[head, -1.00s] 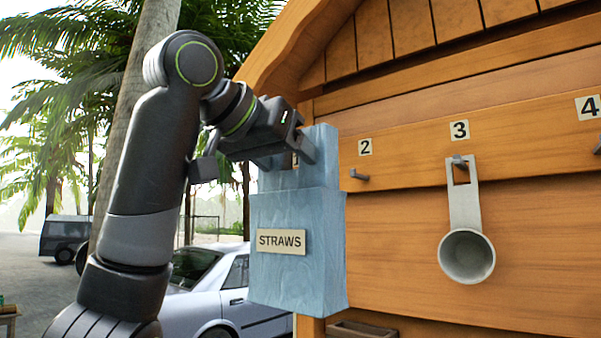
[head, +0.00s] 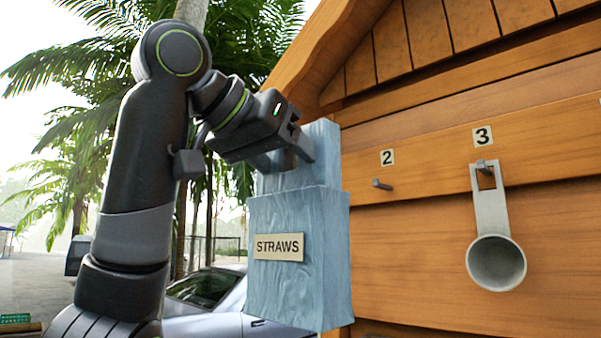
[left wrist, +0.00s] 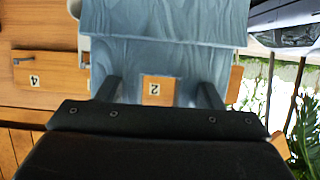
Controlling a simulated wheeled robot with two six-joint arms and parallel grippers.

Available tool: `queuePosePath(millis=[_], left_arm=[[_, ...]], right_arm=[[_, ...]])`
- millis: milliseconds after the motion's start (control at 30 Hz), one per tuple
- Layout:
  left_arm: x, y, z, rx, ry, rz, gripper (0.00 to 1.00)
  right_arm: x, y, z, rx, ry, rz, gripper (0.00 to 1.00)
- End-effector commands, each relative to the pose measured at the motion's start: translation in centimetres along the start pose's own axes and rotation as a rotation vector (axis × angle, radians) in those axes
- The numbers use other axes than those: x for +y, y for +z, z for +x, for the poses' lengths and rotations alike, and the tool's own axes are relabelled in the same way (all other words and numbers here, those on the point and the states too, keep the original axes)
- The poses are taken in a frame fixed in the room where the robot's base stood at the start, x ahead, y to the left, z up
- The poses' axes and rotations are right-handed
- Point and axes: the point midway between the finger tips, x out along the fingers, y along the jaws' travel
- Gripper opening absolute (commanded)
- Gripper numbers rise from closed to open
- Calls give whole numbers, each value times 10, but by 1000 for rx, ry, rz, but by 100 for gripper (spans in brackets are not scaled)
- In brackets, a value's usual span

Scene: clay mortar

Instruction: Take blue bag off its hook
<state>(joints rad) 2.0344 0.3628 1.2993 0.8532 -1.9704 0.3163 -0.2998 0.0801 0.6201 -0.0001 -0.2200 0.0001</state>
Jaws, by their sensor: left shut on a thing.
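The blue bag (head: 292,240), a stiff pale-blue holder with a STRAWS label, hangs upright at the left end of the wooden wall. My left gripper (head: 286,160) is shut on its narrower upper part. In the left wrist view the blue bag (left wrist: 165,18) fills the top middle, and my left gripper (left wrist: 158,92) has a finger on each side of an opening in it. My right gripper is not in view.
The wooden wall (head: 420,240) rises to the right. A bare hook (head: 382,185) is under number 2, and a grey scoop (head: 496,262) hangs under number 3. A silver car (head: 205,295) and palms stand behind.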

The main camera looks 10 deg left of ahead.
Motion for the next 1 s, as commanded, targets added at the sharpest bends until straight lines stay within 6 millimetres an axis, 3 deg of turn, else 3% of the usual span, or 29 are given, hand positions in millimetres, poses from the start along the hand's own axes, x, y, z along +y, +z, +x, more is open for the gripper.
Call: queuePosePath(millis=[467, 1000], left_arm=[[0, 3, -6, 3, -1, 1, 37], [0, 18, -36, 2, -1, 1, 37]], right_arm=[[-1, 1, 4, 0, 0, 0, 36], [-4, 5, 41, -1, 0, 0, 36]])
